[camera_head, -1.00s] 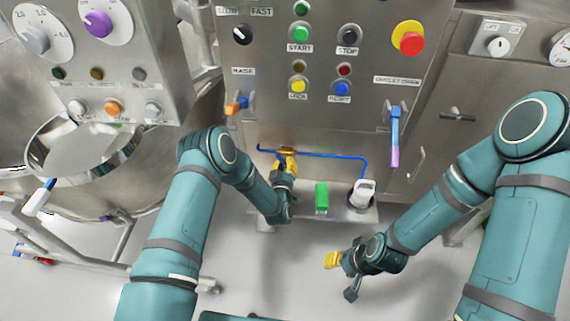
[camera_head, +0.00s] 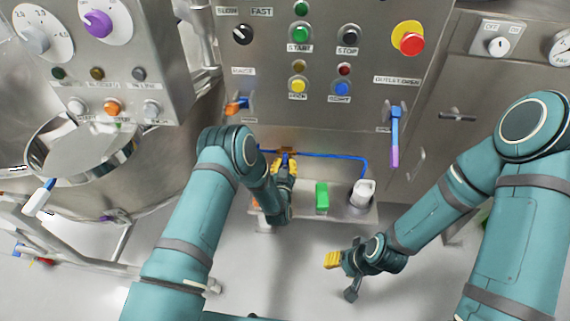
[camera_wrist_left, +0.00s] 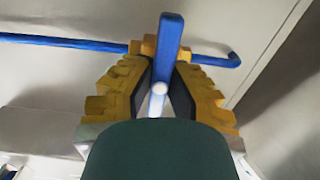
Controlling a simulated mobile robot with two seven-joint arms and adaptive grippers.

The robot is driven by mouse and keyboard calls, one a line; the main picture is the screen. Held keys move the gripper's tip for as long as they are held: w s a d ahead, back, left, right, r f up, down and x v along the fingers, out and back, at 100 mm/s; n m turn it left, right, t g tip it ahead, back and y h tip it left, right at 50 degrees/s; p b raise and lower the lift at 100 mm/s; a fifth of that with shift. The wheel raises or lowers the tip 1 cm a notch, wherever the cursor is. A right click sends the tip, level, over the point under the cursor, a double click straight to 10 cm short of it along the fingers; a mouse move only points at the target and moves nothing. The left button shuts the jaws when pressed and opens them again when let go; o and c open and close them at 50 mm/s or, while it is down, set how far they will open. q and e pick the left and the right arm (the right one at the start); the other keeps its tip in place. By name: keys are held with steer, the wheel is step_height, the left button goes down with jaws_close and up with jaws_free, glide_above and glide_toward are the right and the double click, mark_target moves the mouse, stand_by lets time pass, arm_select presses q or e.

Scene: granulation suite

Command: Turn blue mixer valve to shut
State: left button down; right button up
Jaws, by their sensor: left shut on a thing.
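The blue mixer valve has a blue lever handle (camera_wrist_left: 169,45) on a brass body (camera_wrist_left: 146,46), set in a thin blue pipe (camera_wrist_left: 60,41). In the left wrist view the handle stands across the pipe, between the yellow fingers of my left gripper (camera_wrist_left: 158,95), which is shut on it. In the head view my left gripper (camera_head: 285,170) is low in front of the panel, with the brass body (camera_head: 287,150) just beyond it. My right gripper (camera_head: 332,260) is lower right, away from the valve; its finger gap is too small to judge.
A green block (camera_head: 322,198) and a white-topped fitting (camera_head: 362,192) stand on the low ledge right of my left gripper. Above are panel buttons, an orange-and-blue lever (camera_head: 237,107) and a blue-purple outlet handle (camera_head: 395,135). A steel vessel (camera_head: 80,150) stands left.

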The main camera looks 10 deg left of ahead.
arm_select(q)
steer(key=shift+r, duration=0.1)
steer(key=c, duration=0.9)
jaws_free()
steer(key=shift+o, duration=0.2)
steer(key=s, duration=1.2)
steer(key=shift+d, duration=0.2)
